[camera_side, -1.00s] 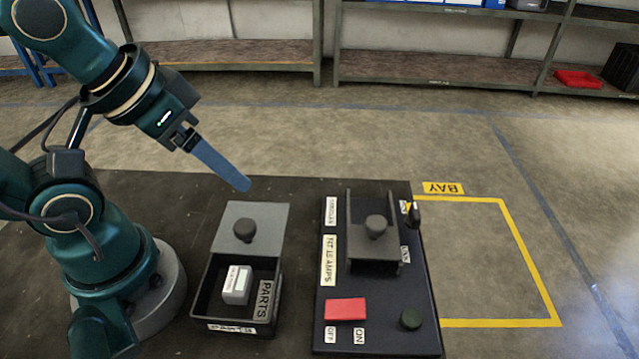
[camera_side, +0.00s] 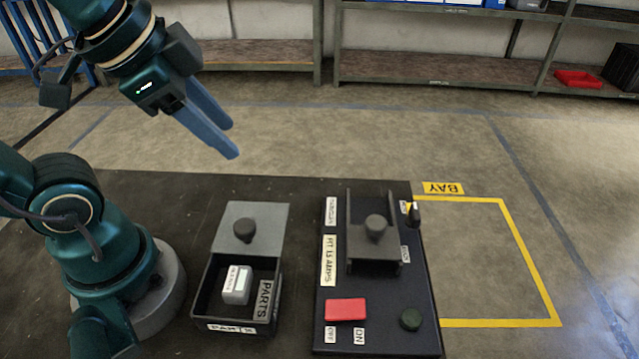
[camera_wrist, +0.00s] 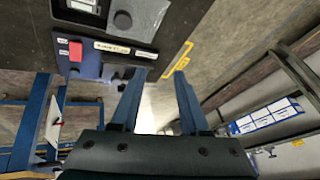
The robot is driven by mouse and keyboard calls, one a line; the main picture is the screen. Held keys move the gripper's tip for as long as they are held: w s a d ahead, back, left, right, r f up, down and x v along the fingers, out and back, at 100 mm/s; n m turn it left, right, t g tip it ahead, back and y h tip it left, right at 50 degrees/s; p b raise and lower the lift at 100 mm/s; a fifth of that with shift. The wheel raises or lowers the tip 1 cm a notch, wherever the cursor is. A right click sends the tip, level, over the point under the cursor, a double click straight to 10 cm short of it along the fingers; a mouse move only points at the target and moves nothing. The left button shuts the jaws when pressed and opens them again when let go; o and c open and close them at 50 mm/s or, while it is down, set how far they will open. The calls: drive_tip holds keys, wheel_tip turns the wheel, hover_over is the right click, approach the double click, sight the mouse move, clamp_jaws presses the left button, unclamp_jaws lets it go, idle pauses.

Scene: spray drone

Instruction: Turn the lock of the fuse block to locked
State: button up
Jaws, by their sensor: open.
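The fuse block (camera_side: 374,256) is a dark grey housing with a round knob (camera_side: 376,226), standing on a black panel (camera_side: 380,340). The lock looks to be the small black handle (camera_side: 414,215) with a yellow mark at the panel's right edge, beside a label; its exact setting is too small to tell. My gripper (camera_side: 234,140) is open and empty, with two blue fingers, well above the table and to the left of the panel. In the wrist view the open fingers (camera_wrist: 158,74) show with nothing between them; the lock cannot be made out there.
Yellow lines (camera_side: 530,260) mark a clear floor bay at right.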

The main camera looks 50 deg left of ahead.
drive_tip(key=w+r+m, duration=0.6)
drive_tip(key=w+m, duration=0.1)
drive_tip(key=m+g+y, duration=0.3)
drive_tip(key=m, duration=1.1)
hover_over(416, 212)
drive_tip(key=s+d, duration=0.1)
wheel_tip(416, 212, down, 16)
drive_tip(key=r, duration=0.1)
drive_tip(key=shift+s+d+f+m, duration=0.25)
drive_tip(key=shift+d+f+m, duration=0.1)
drive_tip(key=shift+f, duration=0.15)
drive_tip(key=shift+x, duration=2.45)
clamp_jaws()
